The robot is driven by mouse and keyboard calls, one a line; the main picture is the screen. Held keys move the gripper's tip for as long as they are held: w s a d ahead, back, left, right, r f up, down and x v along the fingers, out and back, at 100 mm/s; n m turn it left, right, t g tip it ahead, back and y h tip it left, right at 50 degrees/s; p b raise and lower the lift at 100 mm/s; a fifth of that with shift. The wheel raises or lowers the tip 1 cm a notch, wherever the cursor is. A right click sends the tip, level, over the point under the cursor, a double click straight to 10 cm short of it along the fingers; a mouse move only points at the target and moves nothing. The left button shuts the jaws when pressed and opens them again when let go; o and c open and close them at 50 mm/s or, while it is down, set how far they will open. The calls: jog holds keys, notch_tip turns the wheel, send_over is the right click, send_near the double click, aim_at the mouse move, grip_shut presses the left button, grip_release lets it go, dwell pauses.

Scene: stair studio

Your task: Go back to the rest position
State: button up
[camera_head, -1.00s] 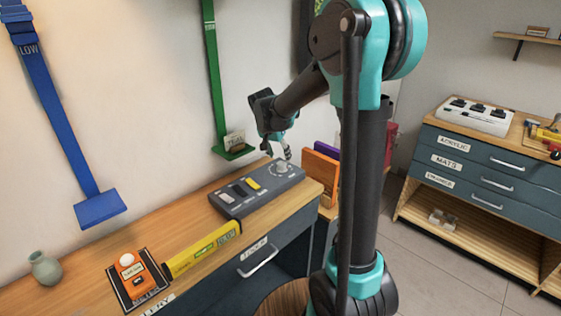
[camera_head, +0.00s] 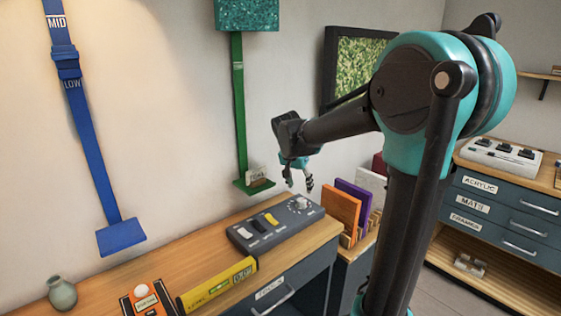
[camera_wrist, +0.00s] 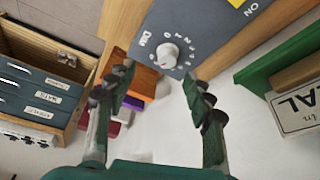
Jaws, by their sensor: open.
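My gripper (camera_head: 299,183) is open and empty in the head view. It hangs in the air above the right end of the grey control box (camera_head: 274,226), near the wall. In the wrist view, my gripper (camera_wrist: 160,85) has its two fingers spread apart with nothing between them. A white dial (camera_wrist: 167,55) on the box lies beyond the fingertips, apart from them. The dial also shows in the head view (camera_head: 300,205). My arm reaches in from the right.
A green strap with a small shelf (camera_head: 254,186) hangs close beside my gripper. Coloured panels (camera_head: 342,208) stand upright right of the box. A yellow level (camera_head: 218,286), an orange device (camera_head: 143,301) and a vase (camera_head: 62,293) are on the bench. A drawer cabinet (camera_head: 505,210) stands at the right.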

jog(key=s+d+f+n+y, duration=0.1)
jog(key=s+d+f+n, duration=0.1)
jog(key=s+f, duration=0.3)
jog(key=s+d+f+n, duration=0.2)
jog(key=s+f, duration=0.3)
jog(key=s, duration=0.6)
jog(key=s+d+f+n+y, duration=0.1)
jog(key=s+d+f+n, duration=0.1)
jog(key=s+f, duration=0.3)
jog(key=s, duration=0.3)
jog(key=shift+s+d+n+t+y, duration=0.2)
jog(key=shift+n+t+y, duration=0.1)
jog(key=shift+n, duration=0.1)
dwell(0.5)
